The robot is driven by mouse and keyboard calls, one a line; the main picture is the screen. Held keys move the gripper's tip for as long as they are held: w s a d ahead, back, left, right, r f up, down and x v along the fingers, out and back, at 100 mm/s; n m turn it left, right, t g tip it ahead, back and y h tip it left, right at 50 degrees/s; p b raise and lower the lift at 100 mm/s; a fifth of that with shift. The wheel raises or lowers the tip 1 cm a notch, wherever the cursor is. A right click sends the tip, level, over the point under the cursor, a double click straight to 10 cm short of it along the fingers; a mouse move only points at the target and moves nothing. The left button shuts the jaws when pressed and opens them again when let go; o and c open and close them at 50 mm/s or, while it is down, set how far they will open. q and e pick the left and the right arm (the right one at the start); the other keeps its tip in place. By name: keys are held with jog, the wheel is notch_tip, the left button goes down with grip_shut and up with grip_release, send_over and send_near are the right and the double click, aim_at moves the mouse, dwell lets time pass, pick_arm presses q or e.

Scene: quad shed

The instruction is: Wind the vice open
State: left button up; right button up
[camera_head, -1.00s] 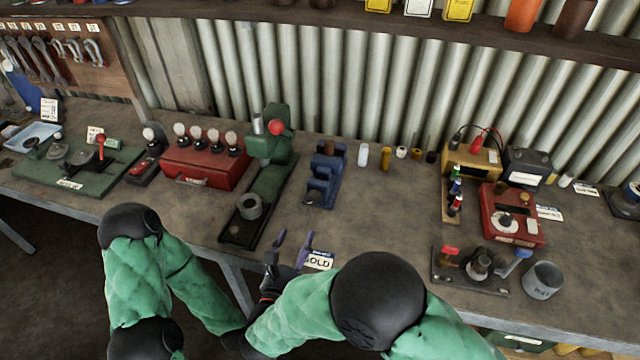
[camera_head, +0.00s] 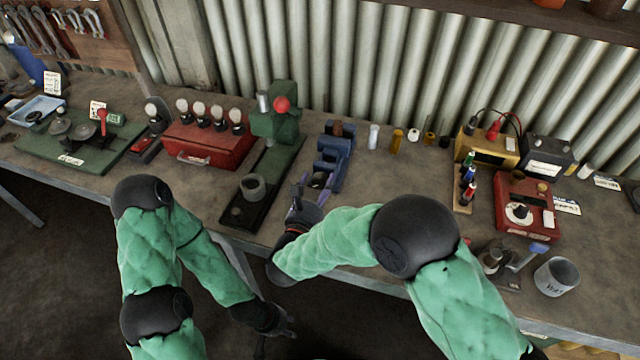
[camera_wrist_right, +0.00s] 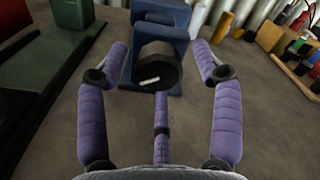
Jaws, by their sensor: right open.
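The blue vice (camera_head: 336,158) stands on the bench, and part of it shows at the top of the right wrist view (camera_wrist_right: 160,20). A dark round knob (camera_wrist_right: 158,66) with a short white mark faces the right wrist camera on the vice's near side. My right gripper (camera_wrist_right: 159,60) is open, one purple finger on each side of the knob with gaps showing. In the head view my right gripper (camera_head: 308,196) is at the vice's near end, partly hidden by its own hand. My left gripper (camera_head: 286,326) hangs low in front of the bench; its fingers are too dark to read.
A green press (camera_head: 275,125) on a dark base stands close left of the vice, with a grey cup (camera_head: 252,187) on it. Small bottles (camera_head: 397,141) stand to the right. A red box (camera_head: 525,205) and a grey pot (camera_head: 556,277) are further right.

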jog(key=shift+w+d, duration=0.15)
jog(key=shift+w, duration=0.45)
jog(key=c, duration=1.1)
jog(key=shift+s+f+n, duration=0.1)
jog(key=shift+f+n, duration=0.05)
jog(key=shift+n, duration=0.25)
jog(key=shift+c, duration=0.2)
jog(key=shift+d+n, duration=0.1)
jog(key=shift+n, duration=0.5)
jog(key=n, duration=0.3)
jog(key=shift+n, duration=0.3)
jog(key=n, duration=0.3)
jog(key=shift+n+p, duration=0.65)
jog(key=shift+n, duration=1.05)
